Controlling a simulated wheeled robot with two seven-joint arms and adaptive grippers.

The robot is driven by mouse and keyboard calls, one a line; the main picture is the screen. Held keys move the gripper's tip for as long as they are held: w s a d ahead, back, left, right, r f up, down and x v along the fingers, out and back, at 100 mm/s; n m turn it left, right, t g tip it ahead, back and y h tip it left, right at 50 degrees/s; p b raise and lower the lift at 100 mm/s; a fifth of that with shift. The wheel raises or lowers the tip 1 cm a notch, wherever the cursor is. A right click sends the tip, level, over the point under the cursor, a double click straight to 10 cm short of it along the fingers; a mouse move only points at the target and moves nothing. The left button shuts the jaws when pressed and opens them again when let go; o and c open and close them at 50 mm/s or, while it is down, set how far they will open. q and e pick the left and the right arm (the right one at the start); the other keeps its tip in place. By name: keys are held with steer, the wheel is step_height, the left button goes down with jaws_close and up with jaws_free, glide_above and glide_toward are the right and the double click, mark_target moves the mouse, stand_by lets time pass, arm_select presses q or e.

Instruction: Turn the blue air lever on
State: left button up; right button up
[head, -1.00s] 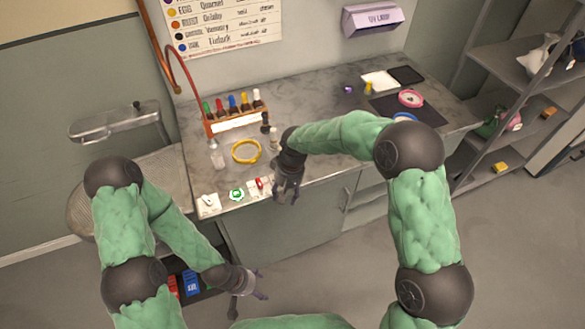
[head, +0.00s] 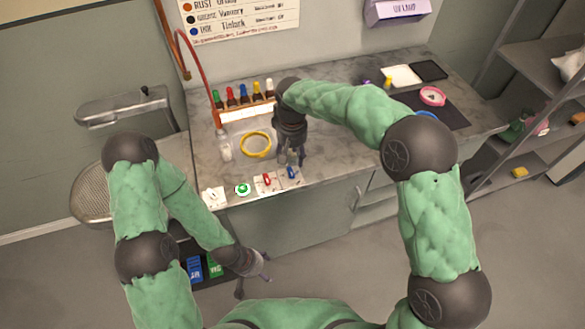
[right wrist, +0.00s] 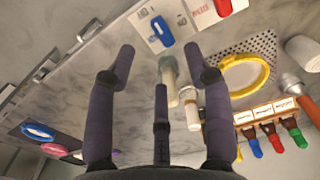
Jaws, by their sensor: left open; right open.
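The blue lever (head: 292,172) sits on a small white plate at the front edge of the counter, at the right end of a row of controls. In the right wrist view the blue lever (right wrist: 162,31) is on its plate at the top, beyond the fingertips. My right gripper (head: 291,156) is open and empty, just behind the lever and apart from it; its spread fingers (right wrist: 165,62) show in the right wrist view. My left gripper (head: 252,276) is open and empty, low in front of the counter.
A red lever (head: 267,180), a green knob (head: 242,189) and a white switch plate (head: 213,196) line the counter edge. A yellow ring (head: 256,144), a clear bottle (head: 225,146) and a rack of coloured bottles (head: 246,112) stand behind. Small bottles (right wrist: 188,99) are near my right fingers.

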mark_target(292, 171)
step_height(292, 171, down, 7)
steer(key=shift+f+b, duration=0.2)
steer(key=shift+b, duration=0.6)
jaws_close()
